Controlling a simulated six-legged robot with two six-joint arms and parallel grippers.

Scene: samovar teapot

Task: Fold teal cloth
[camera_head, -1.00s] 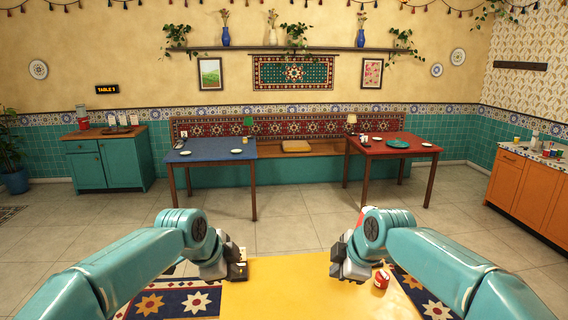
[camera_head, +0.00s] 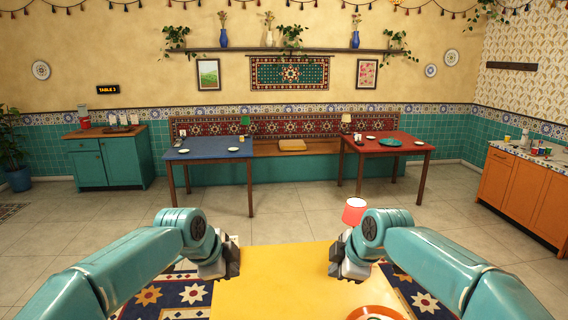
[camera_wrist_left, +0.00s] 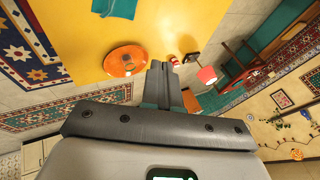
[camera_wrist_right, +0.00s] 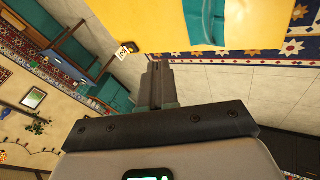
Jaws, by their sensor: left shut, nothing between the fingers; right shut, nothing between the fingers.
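The teal cloth shows in the right wrist view (camera_wrist_right: 207,22) and in part at the top of the left wrist view (camera_wrist_left: 115,8). It lies on the yellow table (camera_head: 270,285) and is cut off by the picture edges; it is out of sight in the head view. My left gripper (camera_head: 232,262) is shut and empty over the table's left edge, and it shows in the left wrist view (camera_wrist_left: 160,68). My right gripper (camera_head: 337,258) is shut and empty over the far right part; it also shows in the right wrist view (camera_wrist_right: 158,68). Both are apart from the cloth.
An orange plate (camera_head: 374,312) lies on the yellow table near its right side, also in the left wrist view (camera_wrist_left: 125,60). A pink-shaded lamp (camera_head: 354,210) stands behind my right arm. Blue (camera_head: 210,148) and red (camera_head: 390,146) tables stand far off. The table's middle is clear.

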